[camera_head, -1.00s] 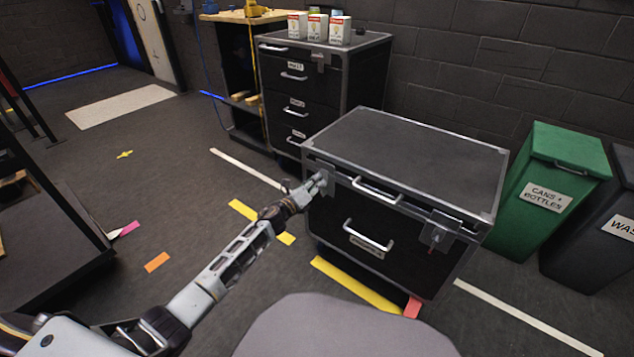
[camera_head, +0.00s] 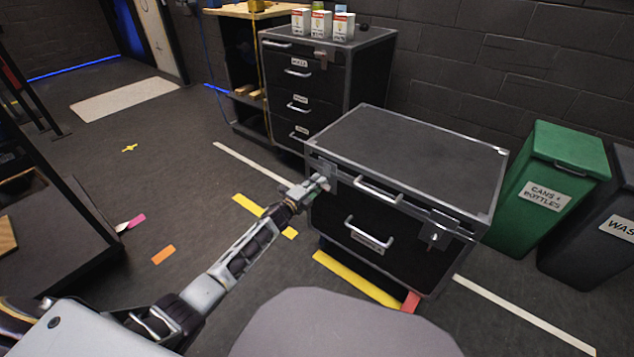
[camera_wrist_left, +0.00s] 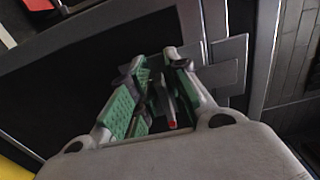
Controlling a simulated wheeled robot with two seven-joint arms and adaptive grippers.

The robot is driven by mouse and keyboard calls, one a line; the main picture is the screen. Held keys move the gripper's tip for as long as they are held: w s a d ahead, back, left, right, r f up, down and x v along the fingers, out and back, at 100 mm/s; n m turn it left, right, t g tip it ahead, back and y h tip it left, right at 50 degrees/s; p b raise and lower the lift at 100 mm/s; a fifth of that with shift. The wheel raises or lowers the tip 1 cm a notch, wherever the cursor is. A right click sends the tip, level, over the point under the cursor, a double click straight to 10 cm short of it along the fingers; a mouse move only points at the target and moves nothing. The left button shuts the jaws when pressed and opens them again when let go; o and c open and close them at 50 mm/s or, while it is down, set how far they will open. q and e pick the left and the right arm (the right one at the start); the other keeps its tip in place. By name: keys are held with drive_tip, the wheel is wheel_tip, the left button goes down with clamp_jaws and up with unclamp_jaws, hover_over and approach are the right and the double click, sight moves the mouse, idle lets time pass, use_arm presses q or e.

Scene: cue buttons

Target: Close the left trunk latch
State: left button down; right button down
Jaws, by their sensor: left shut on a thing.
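The black trunk (camera_head: 410,160) with grey metal edges stands on the floor, its lid down. The left trunk latch (camera_head: 329,168) is a grey metal plate at the front left corner, partly hidden by my gripper. My left gripper (camera_head: 322,184) is at this latch. In the left wrist view, the latch plate (camera_wrist_left: 232,62) is beyond the fingers. The left gripper (camera_wrist_left: 158,75) has green-padded fingers around a thin, red-tipped part of the latch (camera_wrist_left: 172,122). The right latch (camera_head: 434,237) hangs at the front right. My right gripper is out of view.
A black drawer cabinet (camera_head: 305,85) with white boxes (camera_head: 320,23) on top stands behind the trunk. A green bin (camera_head: 550,185) and a dark bin (camera_head: 600,245) stand at the right.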

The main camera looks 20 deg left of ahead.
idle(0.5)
use_arm(q)
drive_tip(key=c, duration=1.6)
unclamp_jaws()
drive_tip(key=shift+a, duration=0.1)
drive_tip(key=shift+s, duration=0.1)
drive_tip(key=v, duration=1.1)
drive_tip(key=shift+s, duration=0.4)
drive_tip(key=shift+a, duration=0.1)
drive_tip(key=shift+f, duration=0.1)
